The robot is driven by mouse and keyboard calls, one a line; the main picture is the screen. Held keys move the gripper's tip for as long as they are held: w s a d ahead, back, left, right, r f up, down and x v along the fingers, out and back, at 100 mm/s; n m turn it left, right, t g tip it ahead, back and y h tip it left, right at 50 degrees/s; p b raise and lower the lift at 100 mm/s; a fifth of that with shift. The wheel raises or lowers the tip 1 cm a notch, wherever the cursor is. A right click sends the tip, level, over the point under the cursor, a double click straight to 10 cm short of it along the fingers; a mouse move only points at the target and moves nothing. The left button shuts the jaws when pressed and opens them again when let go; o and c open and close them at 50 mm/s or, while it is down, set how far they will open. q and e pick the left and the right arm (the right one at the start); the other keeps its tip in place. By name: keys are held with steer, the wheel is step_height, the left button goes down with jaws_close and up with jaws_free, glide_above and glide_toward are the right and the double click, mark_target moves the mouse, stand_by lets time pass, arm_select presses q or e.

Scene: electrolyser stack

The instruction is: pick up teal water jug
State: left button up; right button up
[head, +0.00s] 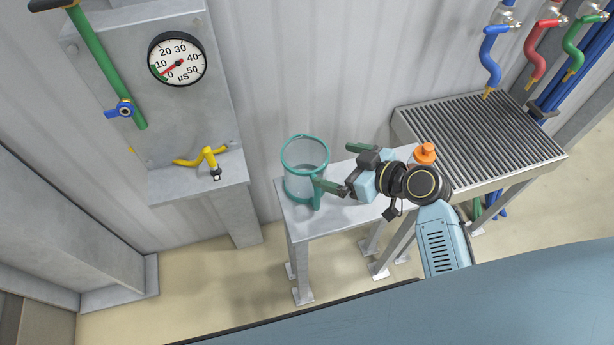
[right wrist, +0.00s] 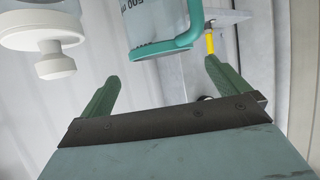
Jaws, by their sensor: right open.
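The teal water jug (head: 287,184) is clear-walled with a teal rim, base and handle. It stands upright at the left end of a narrow metal bench and seems to hold some clear liquid. My right gripper (head: 344,167) is open and empty just right of it, with one finger close to the handle; contact cannot be told. In the right wrist view the jug (right wrist: 146,18) shows in part, its teal handle and base edge beyond the spread fingers (right wrist: 165,86). My left gripper is not in view.
The metal bench (head: 337,216) also bears an orange-capped item (head: 425,153) behind my right wrist. A slatted drain tray (head: 485,140) is at right, under coloured hoses. A yellow tap (head: 208,157) sits on a ledge at left. A white knobbed object (right wrist: 45,30) shows in the wrist view.

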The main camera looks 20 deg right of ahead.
mark_target(308, 179)
steer(key=x, duration=0.6)
steer(key=shift+w+f, duration=0.15)
steer(key=shift+f, duration=0.1)
steer(key=shift+c, duration=0.4)
steer(key=c, duration=0.9)
